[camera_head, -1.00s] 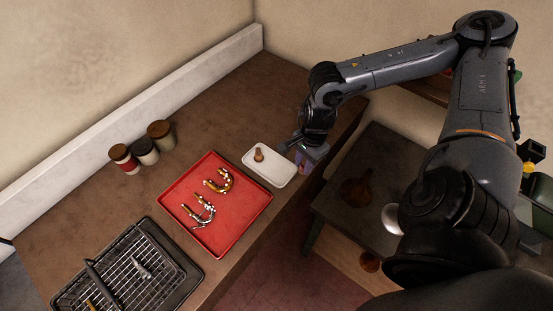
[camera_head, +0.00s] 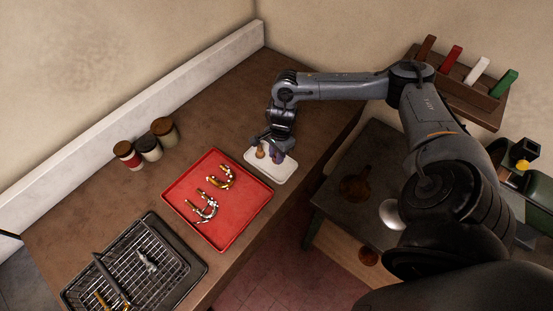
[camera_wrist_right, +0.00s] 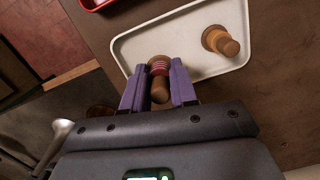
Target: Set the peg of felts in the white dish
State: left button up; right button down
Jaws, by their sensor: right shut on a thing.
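The white dish (camera_head: 286,175) lies on the brown bench, right of the red tray; its bare floor fills much of the right wrist view (camera_wrist_right: 150,45). My right gripper (camera_wrist_right: 159,86) has its purple fingers shut on the peg of felts (camera_wrist_right: 159,70), a wooden peg with reddish bands. In the head view the right gripper (camera_head: 275,156) is over the dish, and the held peg is mostly hidden. I cannot tell whether the peg touches the dish. Another brown wooden peg (camera_wrist_right: 221,41) stands in the dish, apart from the held one. My left gripper is out of view.
The red tray (camera_head: 235,228) holds a gold and a silver curved tube. A dark wire basket (camera_head: 180,275) is at front left. Several lidded jars (camera_head: 150,149) stand near the wall ledge. The bench behind the dish is clear.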

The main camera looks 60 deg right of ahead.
jog(key=shift+f+p, duration=0.55)
jog(key=shift+f, duration=1.3)
jog(key=shift+w+f, duration=0.1)
jog(key=shift+f, duration=0.15)
jog(key=shift+f, duration=0.1)
jog(key=shift+f+b, duration=0.15)
jog(key=shift+b, duration=0.15)
jog(key=c, duration=0.9)
grip_release()
jog(key=shift+r, duration=0.2)
